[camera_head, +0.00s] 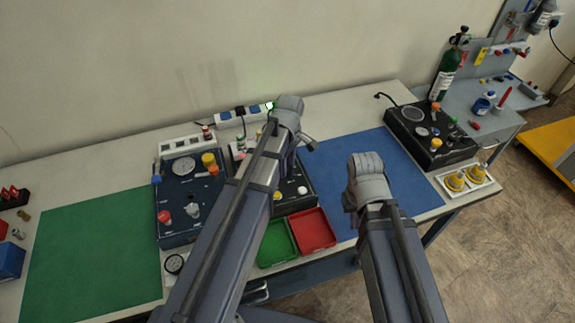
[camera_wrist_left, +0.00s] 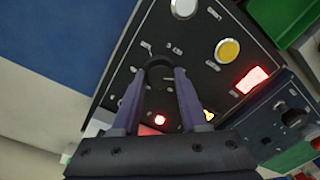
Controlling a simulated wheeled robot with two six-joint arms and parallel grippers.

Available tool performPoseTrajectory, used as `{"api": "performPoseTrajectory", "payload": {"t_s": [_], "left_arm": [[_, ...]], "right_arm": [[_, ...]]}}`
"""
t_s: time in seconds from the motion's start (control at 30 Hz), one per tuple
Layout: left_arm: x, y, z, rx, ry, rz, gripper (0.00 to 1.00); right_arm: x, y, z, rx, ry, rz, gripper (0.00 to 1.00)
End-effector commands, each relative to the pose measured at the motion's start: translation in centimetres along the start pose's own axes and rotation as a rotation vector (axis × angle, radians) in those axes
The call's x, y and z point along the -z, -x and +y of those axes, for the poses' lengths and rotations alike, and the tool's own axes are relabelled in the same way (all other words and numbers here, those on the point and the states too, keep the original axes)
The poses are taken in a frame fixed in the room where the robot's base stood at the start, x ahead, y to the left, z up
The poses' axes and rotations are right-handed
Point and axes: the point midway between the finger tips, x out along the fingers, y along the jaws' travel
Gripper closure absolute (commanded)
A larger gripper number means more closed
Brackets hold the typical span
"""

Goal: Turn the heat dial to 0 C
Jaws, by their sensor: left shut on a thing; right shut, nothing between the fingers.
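A black control box (camera_head: 296,202) stands in the middle of the bench, partly hidden by my left arm. In the left wrist view its face (camera_wrist_left: 200,68) carries a round black dial (camera_wrist_left: 158,72), with small lettering I cannot read. My left gripper (camera_head: 287,145) is over the box's back part. In the left wrist view the left gripper (camera_wrist_left: 159,85) has its two fingers on either side of the dial, shut on it. The dial's pointer and setting cannot be made out. My right gripper (camera_head: 352,196) is over the blue mat, shut and empty, its fingertips mostly hidden.
The box also has a white button (camera_wrist_left: 183,8), a yellow button (camera_wrist_left: 228,50) and a lit red switch (camera_wrist_left: 252,79). A dark blue panel (camera_head: 178,225) stands to the left. Green (camera_head: 277,245) and red (camera_head: 312,231) trays lie in front. The blue mat (camera_head: 400,185) is clear.

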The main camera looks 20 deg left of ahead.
Motion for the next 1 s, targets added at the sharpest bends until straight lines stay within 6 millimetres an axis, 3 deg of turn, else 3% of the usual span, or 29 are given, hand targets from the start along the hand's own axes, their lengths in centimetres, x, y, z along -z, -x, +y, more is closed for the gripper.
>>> {"api": "performPoseTrajectory", "payload": {"t_s": [0.67,0.7,0.93,1.0], "left_arm": [[-0.03,-0.01,-0.05,0.001,0.059,-0.004,1.0],[-0.03,-0.01,-0.06,0.001,0.059,-0.004,0.56],[-0.02,-0.01,-0.03,0.001,0.058,-0.004,0.3],[-0.01,-0.01,-0.02,0.0,0.058,-0.003,0.27]], "right_arm": [[0.0,-0.01,0.0,0.0,0.0,0.0,1.0],[0.0,-0.01,0.0,0.0,0.0,0.0,1.0],[0.0,-0.01,0.0,0.0,0.0,0.0,1.0],[0.0,-0.01,0.0,0.0,0.0,0.0,1.0]]}}
